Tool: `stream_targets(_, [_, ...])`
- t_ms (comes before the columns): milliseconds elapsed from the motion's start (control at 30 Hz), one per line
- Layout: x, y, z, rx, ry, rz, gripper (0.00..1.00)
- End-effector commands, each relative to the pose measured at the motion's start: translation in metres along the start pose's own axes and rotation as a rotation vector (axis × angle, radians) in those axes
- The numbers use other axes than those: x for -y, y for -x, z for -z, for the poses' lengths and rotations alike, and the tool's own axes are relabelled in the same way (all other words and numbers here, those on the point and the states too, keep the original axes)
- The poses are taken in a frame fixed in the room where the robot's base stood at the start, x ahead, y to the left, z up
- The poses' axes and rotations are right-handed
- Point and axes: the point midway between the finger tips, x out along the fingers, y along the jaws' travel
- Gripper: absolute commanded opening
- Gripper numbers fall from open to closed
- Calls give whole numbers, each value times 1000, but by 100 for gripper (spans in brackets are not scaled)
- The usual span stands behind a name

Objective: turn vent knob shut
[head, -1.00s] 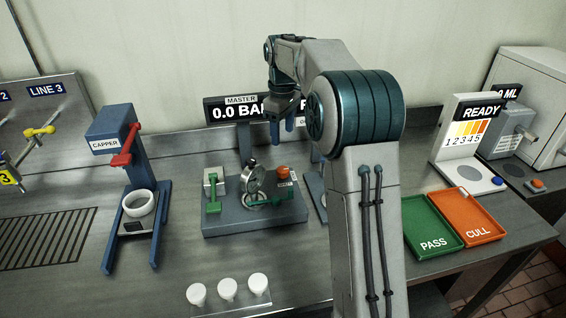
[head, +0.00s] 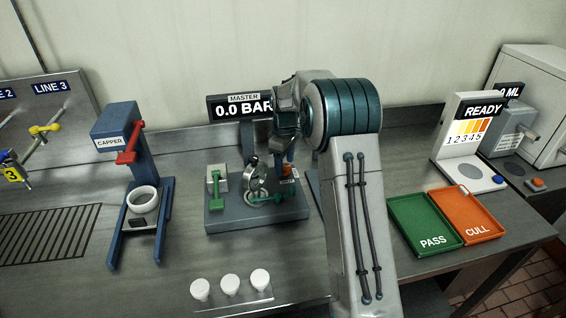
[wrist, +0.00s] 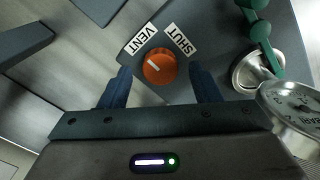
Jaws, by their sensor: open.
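The orange vent knob (wrist: 159,67) sits on the grey base block, between labels reading VENT (wrist: 139,41) and SHUT (wrist: 181,39). A white pointer line on its top points toward the VENT label. My gripper (wrist: 159,88) is open, with its two blue fingers on either side of the knob in the wrist view; I cannot tell whether they touch it. In the head view my gripper (head: 283,168) hangs pointing down over the right part of the base block (head: 232,222), and it hides most of the knob.
A round metal gauge (wrist: 298,105) and a green handle (wrist: 258,30) stand close to the right finger in the wrist view. The capper (head: 120,150) stands left in the head view. Three white caps (head: 230,284) lie in front. Green PASS (head: 424,225) and orange CULL (head: 470,214) trays lie right.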

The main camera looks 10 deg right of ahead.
Motion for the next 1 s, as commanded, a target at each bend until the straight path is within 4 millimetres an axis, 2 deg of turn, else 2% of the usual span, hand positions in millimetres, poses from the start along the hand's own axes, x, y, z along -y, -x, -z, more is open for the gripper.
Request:
stream_targets(133, [0,-9,0,1,0,1,57])
stream_targets(400, [0,-11,0,0,-1,0,57])
stream_targets(433, [0,-11,0,0,-1,0,55])
stream_targets(500, [0,-11,0,0,-1,0,35])
stream_targets(600, [0,-11,0,0,-1,0,12])
stream_targets(667, [6,-11,7,0,3,0,12])
stream_targets(1000, [1,-11,1,-1,-56,1,13])
